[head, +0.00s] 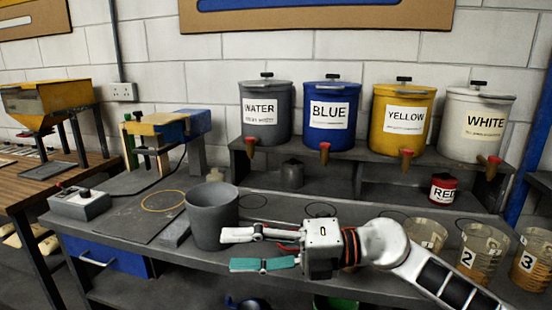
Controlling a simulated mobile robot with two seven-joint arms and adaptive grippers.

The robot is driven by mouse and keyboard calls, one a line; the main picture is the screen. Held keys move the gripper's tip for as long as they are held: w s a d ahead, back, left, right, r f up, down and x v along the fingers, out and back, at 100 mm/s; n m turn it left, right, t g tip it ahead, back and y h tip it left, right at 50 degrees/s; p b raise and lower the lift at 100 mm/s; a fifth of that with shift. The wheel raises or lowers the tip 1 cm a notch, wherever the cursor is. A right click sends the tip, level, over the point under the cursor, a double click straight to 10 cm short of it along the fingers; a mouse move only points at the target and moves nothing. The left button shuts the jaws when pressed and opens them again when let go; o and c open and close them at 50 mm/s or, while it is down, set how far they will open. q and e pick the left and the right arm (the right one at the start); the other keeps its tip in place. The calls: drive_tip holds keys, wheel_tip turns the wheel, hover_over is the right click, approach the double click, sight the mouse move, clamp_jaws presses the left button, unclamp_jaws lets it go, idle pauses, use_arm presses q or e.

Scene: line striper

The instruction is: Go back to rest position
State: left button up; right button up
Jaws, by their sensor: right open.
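My right gripper (228,250) reaches in from the right, over the front of the grey bench (340,285). Its two fingers, one white and one teal, point left and are spread apart with nothing seen between them. The upper fingertip overlaps the lower right side of a grey open bucket (212,218) in the picture; I cannot tell whether they touch. The bucket stands upright on the bench. My left gripper is not in view.
Water (265,112), blue (330,118), yellow (402,120) and white (477,125) tanks stand on a raised shelf. A red can (442,188) and numbered cups, including cup 2 (478,252), stand at right. A control box (80,204) and a machine (160,135) are at left.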

drive_tip(key=w+d+f+m+t+h, duration=0.1)
drive_tip(key=d+f+m+t+h, duration=0.3)
drive_tip(key=f+m, duration=0.45)
drive_tip(key=d+f+m+t+h, duration=0.2)
drive_tip(key=d+f+m+t, duration=0.55)
drive_tip(key=m, duration=0.25)
drive_tip(key=w+d+f+m+t+h, duration=0.1)
drive_tip(key=d+f+m+t+h, duration=0.3)
drive_tip(key=f+m, duration=0.45)
drive_tip(key=s+d+f+m+g+h, duration=0.1)
drive_tip(key=s+d+f+m, duration=0.1)
drive_tip(key=s+f, duration=0.4)
drive_tip(key=s+d+f+m+g+h, duration=0.2)
drive_tip(key=s+d+f, duration=0.3)
drive_tip(key=f, duration=0.3)
drive_tip(key=s+d+f+m+g+h+p, duration=0.1)
drive_tip(key=s+d+f+m+g, duration=0.1)
drive_tip(key=s+f, duration=0.5)
drive_tip(key=shift+d+f+m+h, duration=0.45)
drive_tip(key=shift+d+m, duration=0.25)
drive_tip(key=shift+d, duration=0.15)
